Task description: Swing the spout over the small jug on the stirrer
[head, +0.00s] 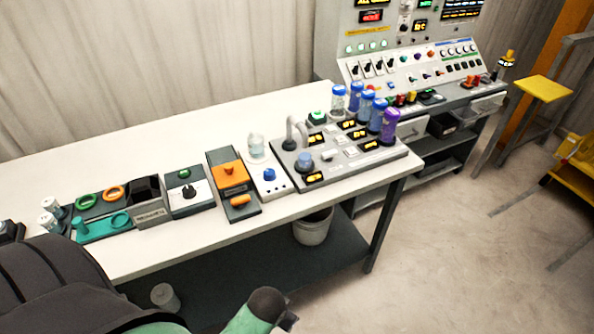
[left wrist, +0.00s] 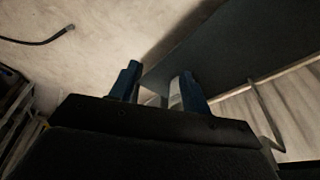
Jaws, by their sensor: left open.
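The spout (head: 289,131) is a grey curved pipe rising from the left back of a grey panel unit (head: 376,158) on the white bench. Its bent end is near the unit's left part. The small jug (head: 256,146) is a pale, clear vessel standing on the back of the white stirrer (head: 279,187), which has a blue knob. The jug is just left of the spout, apart from it. My left gripper (left wrist: 156,88) shows in the left wrist view with its two blue fingers apart and nothing between them. My right gripper is in no view.
Left of the stirrer stand an orange-topped unit (head: 228,172), a black-knobbed box (head: 189,192) and a dark holder (head: 149,203). A bin (head: 312,228) is under the bench. The bench's back left is clear.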

